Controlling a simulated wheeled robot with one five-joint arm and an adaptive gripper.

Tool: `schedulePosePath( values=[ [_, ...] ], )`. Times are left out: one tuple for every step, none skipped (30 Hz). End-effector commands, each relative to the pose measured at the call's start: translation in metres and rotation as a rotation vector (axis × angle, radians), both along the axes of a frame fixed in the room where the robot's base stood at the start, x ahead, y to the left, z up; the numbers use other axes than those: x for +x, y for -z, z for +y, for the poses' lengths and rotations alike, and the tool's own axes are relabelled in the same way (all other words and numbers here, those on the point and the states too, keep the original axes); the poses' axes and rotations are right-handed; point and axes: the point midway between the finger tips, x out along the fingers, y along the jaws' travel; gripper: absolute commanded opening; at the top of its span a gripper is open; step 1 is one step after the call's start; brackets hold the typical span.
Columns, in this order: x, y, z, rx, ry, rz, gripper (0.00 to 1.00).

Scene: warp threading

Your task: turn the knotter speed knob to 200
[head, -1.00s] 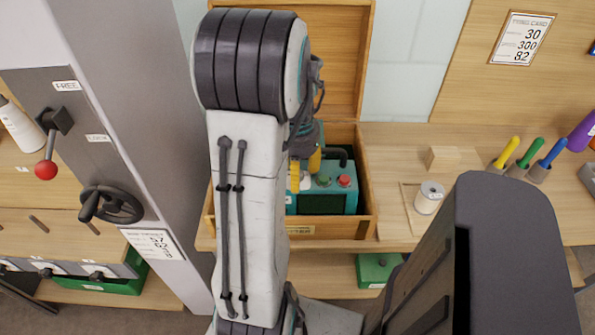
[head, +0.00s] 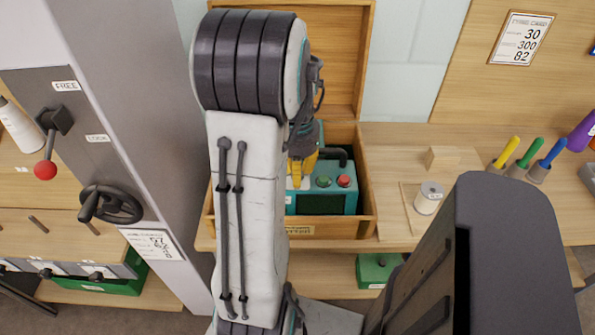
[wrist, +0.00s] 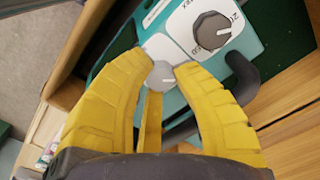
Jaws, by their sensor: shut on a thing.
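The teal knotter (head: 322,203) sits in an open wooden box, with a green and a red button on top. My gripper (head: 300,170) reaches down over its left part, partly behind my arm. In the wrist view, the yellow fingers of my gripper (wrist: 162,68) are closed around a light grey knob (wrist: 160,75) on a white panel. Its scale and pointer are hidden or too small to read.
The wooden box (head: 365,215) walls stand close around the knotter, its lid raised behind. A black curved handle (wrist: 243,75) lies just right of the fingers. A thread spool (head: 429,197) and a wood block (head: 443,158) stand to the right. A wall card (head: 522,38) reads 30, 300, 82.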

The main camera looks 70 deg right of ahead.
Motion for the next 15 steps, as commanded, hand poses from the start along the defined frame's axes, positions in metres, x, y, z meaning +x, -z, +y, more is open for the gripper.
schedulePosePath(
  values=[
    [-0.0002,0.0019,0.0019,0.007,-0.026,0.001,0.00],
    [-0.0002,0.0019,0.0019,0.007,-0.038,0.001,0.00],
    [-0.0003,0.0019,0.0020,0.007,-0.052,0.002,0.00],
    [-0.0002,0.0019,0.0021,0.007,-0.058,0.002,0.00],
    [-0.0003,0.0019,0.0021,0.008,-0.061,0.001,0.00],
    [-0.0003,0.0019,0.0022,0.008,-0.064,0.001,0.00],
    [-0.0003,0.0020,0.0023,0.008,-0.064,0.001,0.00],
    [-0.0004,0.0020,0.0023,0.009,-0.064,0.001,0.00],
    [-0.0004,0.0021,0.0024,0.009,-0.064,0.001,0.00],
    [-0.0003,0.0021,0.0025,0.009,-0.064,0.001,0.00],
    [-0.0003,0.0021,0.0025,0.009,-0.064,0.001,0.00],
    [-0.0004,0.0022,0.0027,0.010,-0.063,0.001,0.00],
    [-0.0004,0.0022,0.0027,0.010,-0.063,0.001,0.28],
    [-0.0003,0.0022,0.0025,0.009,-0.063,0.001,0.31],
    [-0.0003,0.0021,0.0023,0.009,-0.063,0.001,0.34]
  ],
)
